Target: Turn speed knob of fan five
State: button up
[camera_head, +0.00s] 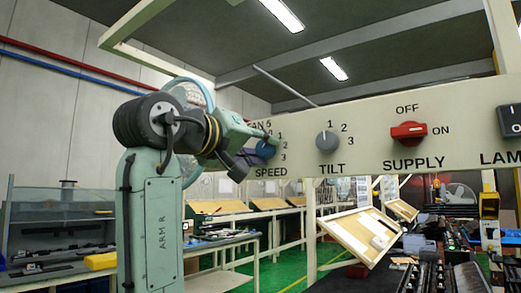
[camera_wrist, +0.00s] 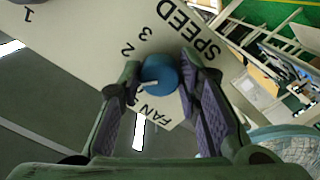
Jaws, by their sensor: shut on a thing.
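The blue speed knob (camera_head: 265,150) sits on the cream panel (camera_head: 360,148) at its left end, above the word SPEED and below the label FAN 5. In the wrist view the blue knob (camera_wrist: 159,73) lies between the two fingers of my gripper (camera_wrist: 158,80), one on each side. My gripper is shut on the knob; its end also shows at the panel in the head view (camera_head: 262,140). A white pointer mark shows on the knob in the wrist view. The printed numbers 1, 2 and 3 stand around the knob.
To the right on the panel are a grey TILT knob (camera_head: 327,141), a red SUPPLY switch (camera_head: 409,131) and a dark LAM switch (camera_head: 511,119), cut off by the picture edge. Workbenches and tilted boards (camera_head: 362,237) stand behind and below the panel.

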dwell(0.4)
jog(key=o, duration=1.1)
jog(key=shift+o, duration=0.2)
jog(key=v, duration=1.2)
jog(key=shift+s, duration=0.1)
